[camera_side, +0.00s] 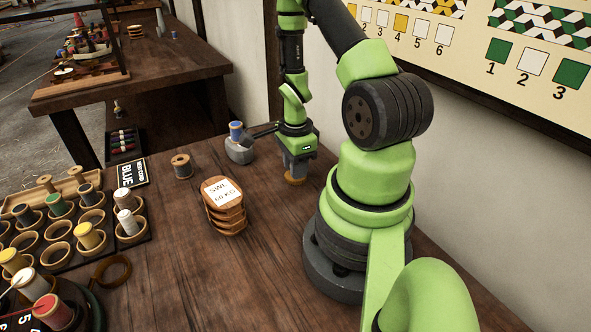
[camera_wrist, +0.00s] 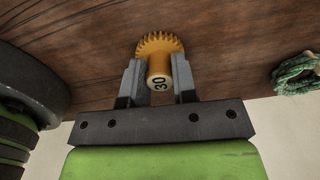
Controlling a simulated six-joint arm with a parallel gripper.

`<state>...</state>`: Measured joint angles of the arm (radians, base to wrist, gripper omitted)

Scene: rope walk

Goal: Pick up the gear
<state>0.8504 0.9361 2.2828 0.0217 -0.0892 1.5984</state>
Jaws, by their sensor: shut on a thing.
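The gear (camera_wrist: 159,44) is brass-coloured with teeth around its rim. Its hub faces the wrist camera and is marked "30". My gripper (camera_wrist: 159,80) has its two grey fingers shut on the hub, one on each side. In the side view my gripper (camera_side: 297,172) points down near the wall side of the table, with the gear (camera_side: 295,180) just under its fingertips. The gear is at or close to the wood; I cannot tell whether it touches. Part of the hub is hidden by the fingers in the side view.
A stack of wooden blocks labelled "SWL 60 KG" (camera_side: 224,205) stands left of my gripper. A grey holder with a blue spool (camera_side: 238,145) is close behind. A bobbin rack (camera_side: 80,230) fills the left. A green rope coil (camera_wrist: 296,74) lies at the wrist view's right.

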